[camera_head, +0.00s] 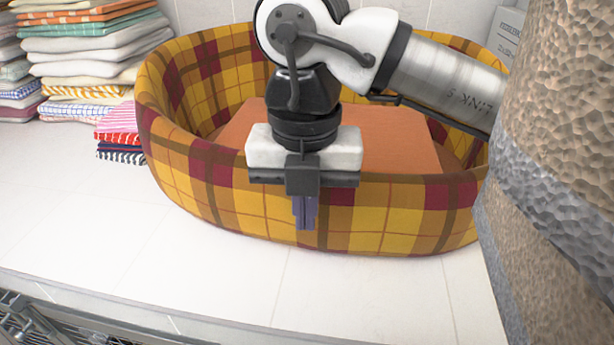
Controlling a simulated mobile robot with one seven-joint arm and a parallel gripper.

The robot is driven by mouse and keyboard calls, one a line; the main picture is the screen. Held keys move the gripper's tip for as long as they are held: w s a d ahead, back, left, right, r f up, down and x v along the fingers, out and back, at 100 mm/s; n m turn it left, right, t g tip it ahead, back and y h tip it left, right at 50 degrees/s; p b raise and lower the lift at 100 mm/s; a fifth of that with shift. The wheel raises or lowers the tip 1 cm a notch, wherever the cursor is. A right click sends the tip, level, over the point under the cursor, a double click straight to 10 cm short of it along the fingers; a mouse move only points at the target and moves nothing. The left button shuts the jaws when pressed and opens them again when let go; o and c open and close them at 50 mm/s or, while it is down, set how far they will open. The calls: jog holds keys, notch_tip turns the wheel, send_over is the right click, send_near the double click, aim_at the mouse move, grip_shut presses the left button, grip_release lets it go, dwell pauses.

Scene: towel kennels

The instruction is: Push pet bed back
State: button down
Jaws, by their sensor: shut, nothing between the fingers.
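The pet bed (250,205) is a large oval basket in yellow, red and brown plaid with an orange cushion (395,140) inside. It stands upright on a white tiled surface, in the middle of the head view. My gripper (305,226) points down in front of the bed's near wall, with its fingers shut and empty. The fingertips overlap the lower near wall in the picture; I cannot tell whether they touch it. My arm hides part of the cushion and of the far rim.
Stacks of folded towels (90,50) stand at the left and back left, close to the bed. A tiled wall (205,12) is behind. The white surface (150,240) is clear in front, down to its front edge. A white box (507,30) shows at the back right.

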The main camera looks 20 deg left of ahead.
jog(key=w+f, duration=0.1)
jog(key=w+a+f+p, duration=0.1)
jog(key=w+f+p, duration=0.1)
jog(key=f, duration=0.1)
jog(key=shift+w+a, duration=0.25)
jog(key=shift+w, duration=0.15)
jog(key=w+a, duration=0.2)
jog(key=w, duration=0.2)
jog(key=w+a+b, duration=0.1)
jog(key=w+a, duration=0.1)
jog(key=w, duration=0.3)
jog(key=w+a+b, duration=0.1)
jog(key=w+a, duration=0.1)
jog(key=w, duration=0.3)
jog(key=shift+w+r, duration=0.1)
jog(key=shift+w, duration=0.15)
jog(key=shift+w+a, duration=0.1)
jog(key=shift+w, duration=0.3)
